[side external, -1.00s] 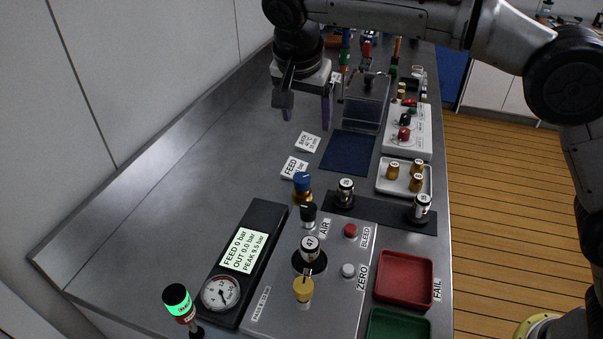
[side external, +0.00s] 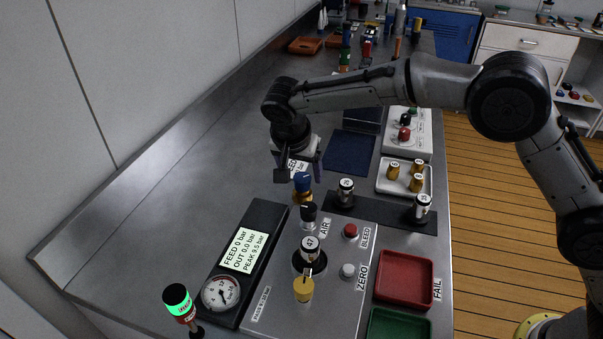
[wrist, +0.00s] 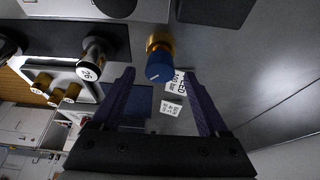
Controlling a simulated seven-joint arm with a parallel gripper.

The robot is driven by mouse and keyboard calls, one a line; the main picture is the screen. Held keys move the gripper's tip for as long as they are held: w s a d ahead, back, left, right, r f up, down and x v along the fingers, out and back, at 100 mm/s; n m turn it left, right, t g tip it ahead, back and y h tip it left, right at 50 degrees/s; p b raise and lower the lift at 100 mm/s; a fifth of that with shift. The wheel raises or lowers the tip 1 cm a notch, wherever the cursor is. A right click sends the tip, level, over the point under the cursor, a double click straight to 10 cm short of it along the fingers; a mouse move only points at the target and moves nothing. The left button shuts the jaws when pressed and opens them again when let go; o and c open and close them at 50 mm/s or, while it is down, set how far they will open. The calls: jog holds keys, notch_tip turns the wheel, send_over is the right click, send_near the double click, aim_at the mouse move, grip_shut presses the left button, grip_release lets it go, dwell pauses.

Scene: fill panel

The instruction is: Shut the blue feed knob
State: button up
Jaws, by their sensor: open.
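The blue feed knob (side external: 302,182) sits on a brass body at the back edge of the grey panel. In the wrist view the blue knob (wrist: 160,70) is ahead of the open jaws, roughly midway between them. My gripper (side external: 297,178) is open and empty, just behind the knob in the side view and partly hiding the FEED card. The purple fingers (wrist: 160,78) show apart in the wrist view and do not touch the knob. The display (side external: 245,250) reads FEED 0 bar, OUT 0.0 bar, PEAK 9.5 bar.
A black knob (side external: 308,214) stands close in front of the blue one. A canister marked 47 (side external: 310,249) and a yellow knob (side external: 303,289) are on the panel. Black-and-white canisters (side external: 345,190) stand to the right.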

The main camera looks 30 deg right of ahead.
jog(key=shift+w+d+f, duration=0.2)
jog(key=shift+d+f, duration=0.05)
jog(key=shift+f, duration=0.4)
grip_shut()
